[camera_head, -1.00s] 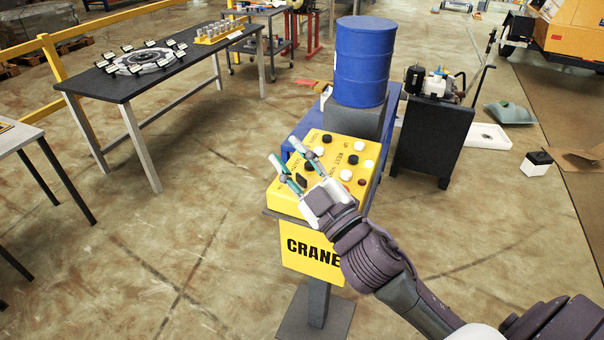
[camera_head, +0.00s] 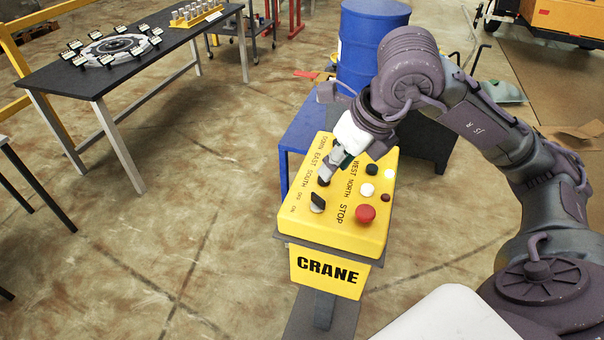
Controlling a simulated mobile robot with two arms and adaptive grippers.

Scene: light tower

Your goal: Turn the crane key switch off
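The yellow crane control box (camera_head: 348,232) stands on a post in the middle, with CRANE on its front plate. The switch (camera_head: 317,203) is a dark knob on the panel's near left part, beside the OFF and ON labels. I cannot tell which label it points to. My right gripper (camera_head: 334,169) reaches over the panel from the upper right, its fingers pointing down by a black button (camera_head: 323,181), beyond the switch and apart from it. Whether its fingers are open or shut is unclear from this angle. My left gripper is not in view.
A red stop button (camera_head: 365,213) and white buttons (camera_head: 366,190) sit right of the switch. A blue barrel (camera_head: 360,50) stands behind the box. A dark table (camera_head: 140,70) is at the upper left. The floor left of the box is clear.

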